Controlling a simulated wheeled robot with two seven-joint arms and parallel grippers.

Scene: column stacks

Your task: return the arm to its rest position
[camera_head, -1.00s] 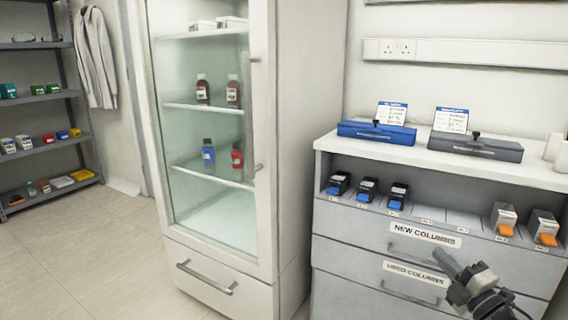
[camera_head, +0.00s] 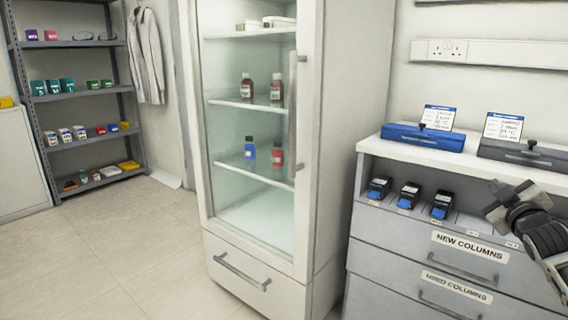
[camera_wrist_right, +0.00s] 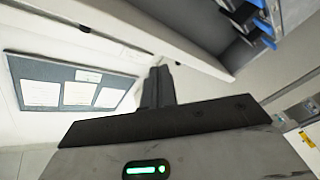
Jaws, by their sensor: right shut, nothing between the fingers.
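My right gripper (camera_head: 496,196) is at the right edge of the head view, in front of the column cabinet (camera_head: 398,240). In the right wrist view its dark fingers (camera_wrist_right: 158,86) are together with nothing between them. The gripper looks apart from the drawers and the columns, though the exact gap is hard to judge. My left gripper is not in view.
Several dark columns with blue ends (camera_head: 409,195) stand in the cabinet's open shelf. A blue case (camera_head: 424,137) and a grey case (camera_head: 522,153) lie on top. A glass-door fridge (camera_head: 305,170) stands left of it. The floor (camera_head: 130,245) at left is clear.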

